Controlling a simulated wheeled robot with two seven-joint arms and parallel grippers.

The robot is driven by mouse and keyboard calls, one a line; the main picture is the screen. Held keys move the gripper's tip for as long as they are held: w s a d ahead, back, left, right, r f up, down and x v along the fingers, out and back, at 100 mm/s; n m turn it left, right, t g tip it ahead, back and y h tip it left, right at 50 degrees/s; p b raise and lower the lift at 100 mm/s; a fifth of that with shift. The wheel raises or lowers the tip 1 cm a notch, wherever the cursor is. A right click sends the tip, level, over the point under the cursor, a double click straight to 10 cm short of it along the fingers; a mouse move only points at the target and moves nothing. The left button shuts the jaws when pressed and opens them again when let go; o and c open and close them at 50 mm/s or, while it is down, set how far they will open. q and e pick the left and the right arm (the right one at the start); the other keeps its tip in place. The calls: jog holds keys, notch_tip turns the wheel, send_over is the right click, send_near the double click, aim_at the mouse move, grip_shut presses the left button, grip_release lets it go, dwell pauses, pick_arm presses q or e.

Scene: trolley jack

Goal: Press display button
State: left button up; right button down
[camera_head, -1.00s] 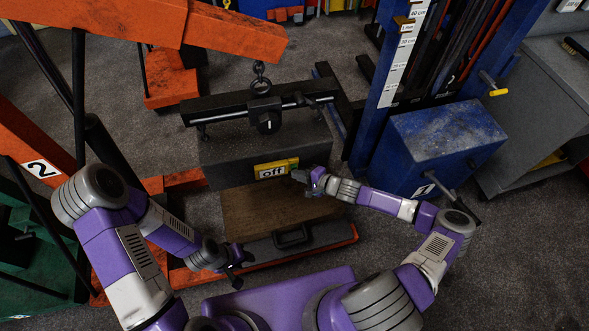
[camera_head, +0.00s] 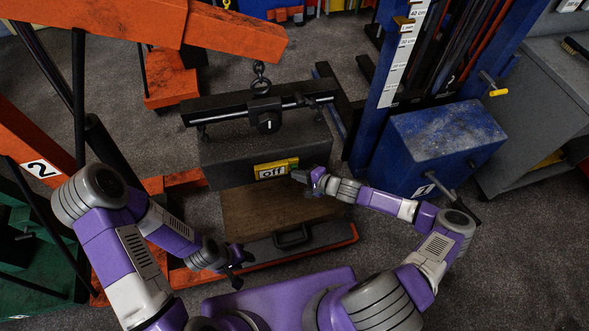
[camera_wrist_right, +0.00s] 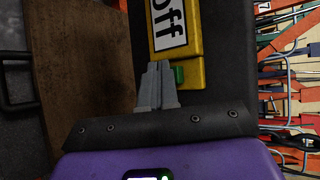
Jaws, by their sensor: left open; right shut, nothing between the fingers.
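The yellow display (camera_head: 276,168) reads "off" and sits on the front face of the dark grey block (camera_head: 225,165). It also shows in the right wrist view (camera_wrist_right: 191,55), turned sideways, with a small green button (camera_wrist_right: 179,75) near its end. My right gripper (camera_head: 303,177) is shut and empty just right of and slightly below the display. In the right wrist view its closed fingertips (camera_wrist_right: 159,68) are right beside the green button; I cannot tell whether they touch it. The button is not discernible in the head view. My left gripper (camera_head: 242,265) is open and empty, low in front of the block.
The block is under a black beam (camera_head: 215,108) on a chain from an orange crane arm (camera_head: 230,30). A brown board (camera_head: 250,215) and a dark case (camera_head: 285,243) lie below the display. A blue press (camera_head: 440,145) stands right.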

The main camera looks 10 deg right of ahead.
jog(key=shift+w, duration=0.1)
dwell(0.6)
jog(key=shift+w, duration=0.35)
jog(key=shift+s, duration=0.35)
jog(key=s+p, duration=0.2)
jog(key=s, duration=0.4)
jog(key=shift+p, duration=0.4)
jog(key=shift+d, duration=0.1)
dwell(0.4)
